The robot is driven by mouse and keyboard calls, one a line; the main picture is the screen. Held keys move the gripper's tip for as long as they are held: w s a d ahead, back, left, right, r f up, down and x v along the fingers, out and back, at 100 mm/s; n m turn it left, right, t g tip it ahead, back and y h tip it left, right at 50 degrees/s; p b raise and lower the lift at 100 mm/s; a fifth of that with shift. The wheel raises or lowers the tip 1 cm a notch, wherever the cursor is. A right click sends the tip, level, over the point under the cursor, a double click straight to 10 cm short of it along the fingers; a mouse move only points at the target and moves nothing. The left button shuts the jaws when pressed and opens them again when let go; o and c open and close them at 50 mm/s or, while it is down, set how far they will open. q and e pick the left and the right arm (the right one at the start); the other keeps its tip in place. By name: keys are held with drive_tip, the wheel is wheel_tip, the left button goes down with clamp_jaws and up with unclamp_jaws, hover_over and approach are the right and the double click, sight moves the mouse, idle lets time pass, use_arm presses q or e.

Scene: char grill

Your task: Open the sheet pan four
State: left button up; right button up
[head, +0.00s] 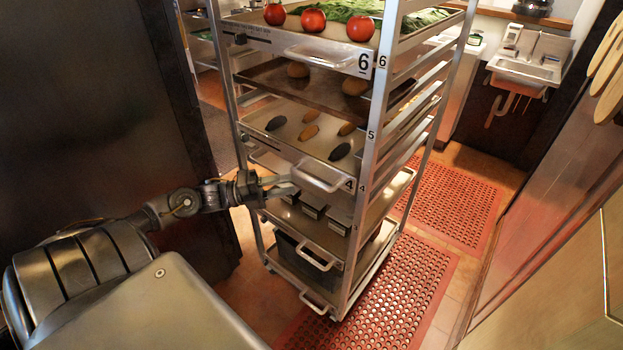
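The sheet pan four (290,153) sits in the middle of a metal rack, with a "4" at the right end of its front edge. Several dark and orange-brown oblong items lie on it. Its front handle (322,179) is a pale bar sticking out toward me. My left gripper (283,186) comes in from the left, just left of the handle and near its left end. Its two fingers look apart with nothing visible between them. I cannot tell whether a fingertip touches the handle. My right gripper is not in view.
Above is a pan with brown items (297,70), then pan six (300,37) with tomatoes and greens. Lower pans with handles (319,257) hang below. Rack posts (366,170) flank the pans. Red perforated mats (385,285) cover floor at right. A dark panel stands left.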

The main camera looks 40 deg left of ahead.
sight(311, 179)
use_arm(q)
drive_tip(key=shift+p+x, duration=0.95)
drive_tip(key=shift+x, duration=2.95)
clamp_jaws()
